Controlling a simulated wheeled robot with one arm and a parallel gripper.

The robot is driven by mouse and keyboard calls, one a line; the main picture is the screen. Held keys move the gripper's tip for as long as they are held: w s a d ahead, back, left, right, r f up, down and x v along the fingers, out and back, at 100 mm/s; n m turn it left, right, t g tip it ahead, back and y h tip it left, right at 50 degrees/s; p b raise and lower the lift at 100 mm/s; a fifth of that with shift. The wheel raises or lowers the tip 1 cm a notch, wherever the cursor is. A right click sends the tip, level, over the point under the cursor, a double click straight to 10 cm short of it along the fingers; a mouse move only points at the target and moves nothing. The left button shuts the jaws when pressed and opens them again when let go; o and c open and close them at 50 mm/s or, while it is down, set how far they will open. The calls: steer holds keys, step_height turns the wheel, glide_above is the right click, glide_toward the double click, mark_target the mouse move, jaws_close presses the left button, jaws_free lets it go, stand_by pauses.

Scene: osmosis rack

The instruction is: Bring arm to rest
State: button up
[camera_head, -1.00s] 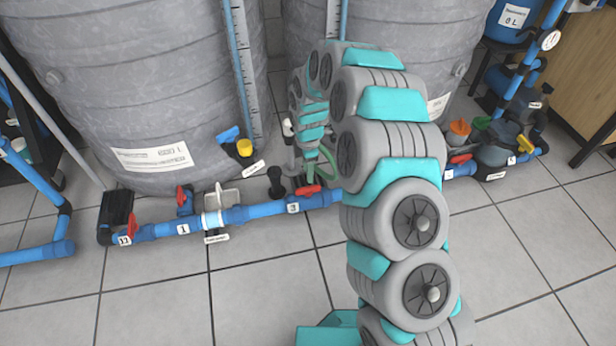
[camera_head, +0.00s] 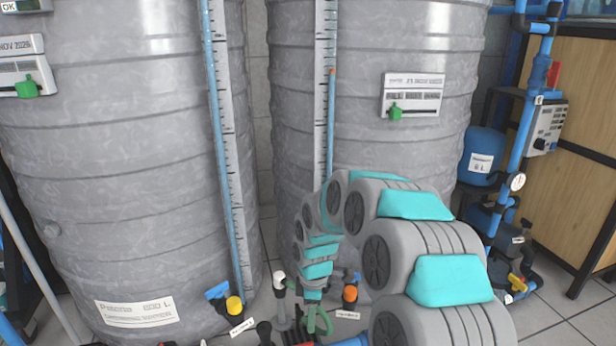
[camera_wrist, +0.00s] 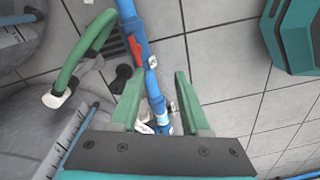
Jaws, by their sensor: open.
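My arm (camera_head: 425,240) shows in the head view as a chain of grey rounded links with teal covers. It arches up from the lower right, then bends down toward the floor between the two tanks. My gripper (camera_wrist: 158,95) is open in the wrist view, with its two green fingers apart. Nothing is held between them. A blue pipe (camera_wrist: 150,85) with a red valve handle (camera_wrist: 135,45) runs past the fingers, seemingly beyond them; I cannot tell the exact gap. In the head view the gripper end is small and partly lost among the fittings low down.
Two large grey tanks, left (camera_head: 120,150) and right (camera_head: 400,60), stand close behind the arm. An orange-topped fitting (camera_head: 350,294) and a yellow-capped valve (camera_head: 234,305) sit low near it. A blue vessel (camera_head: 482,155) and wooden cabinet (camera_head: 560,140) are at right. Tiled floor (camera_wrist: 225,60) is open beside the pipe.

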steer(key=s+d+r+m+p, duration=0.2)
steer(key=s+d+r+m, duration=0.25)
steer(key=s+r, duration=0.55)
steer(key=s+d+r+m+p, duration=0.3)
steer(key=s+r+m, duration=0.3)
steer(key=s, duration=0.7)
steer(key=s+d+r+m+g+p, duration=0.1)
steer(key=s+d+r+m+p, duration=0.2)
steer(key=s, duration=0.9)
steer(key=d+r+m, duration=0.3)
steer(key=r+m, duration=0.1)
steer(key=r, duration=0.1)
steer(key=shift+s+d+r, duration=0.3)
steer(key=shift+s+r, duration=0.05)
steer(key=shift+r, duration=0.05)
